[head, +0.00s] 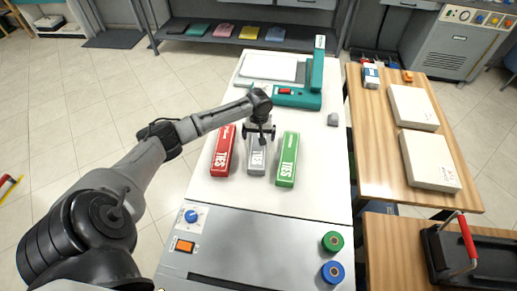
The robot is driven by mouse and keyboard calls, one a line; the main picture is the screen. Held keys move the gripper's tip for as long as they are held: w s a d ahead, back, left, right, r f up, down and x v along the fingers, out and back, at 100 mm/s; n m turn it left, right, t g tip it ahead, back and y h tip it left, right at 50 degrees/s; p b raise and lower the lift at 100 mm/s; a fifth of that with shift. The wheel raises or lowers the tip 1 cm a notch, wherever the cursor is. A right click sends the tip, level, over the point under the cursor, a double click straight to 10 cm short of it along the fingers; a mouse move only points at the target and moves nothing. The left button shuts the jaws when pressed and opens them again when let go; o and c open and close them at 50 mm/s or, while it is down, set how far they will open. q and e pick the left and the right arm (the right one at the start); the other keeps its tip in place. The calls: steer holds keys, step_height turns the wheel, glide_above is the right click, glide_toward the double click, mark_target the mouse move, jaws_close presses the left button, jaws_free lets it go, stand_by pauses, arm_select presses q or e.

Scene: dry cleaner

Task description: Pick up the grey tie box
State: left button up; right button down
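The grey tie box (256,160) lies on the white table between the red tie box (223,151) and the green tie box (287,159). All three are long, with "TIES" lettering at the near end. My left gripper (262,139) is over the far part of the grey box and hides some of it. Its fingers are small and dark here, so I cannot tell whether they are open, shut or touching the box. My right gripper is not in view.
A teal press-like device (300,92) stands behind the boxes, with a small grey block (333,119) nearby. A grey machine panel (245,235) with a green spool (332,241) and a blue spool (332,271) is in front. A wooden table (384,150) holds white boxes at right.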

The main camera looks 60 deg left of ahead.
mark_target(258, 145)
arm_select(q)
steer(key=shift+s+f+b, duration=0.1)
steer(key=shift+f+b, duration=0.75)
steer(key=shift+f, duration=2.4)
steer(key=c, duration=1.1)
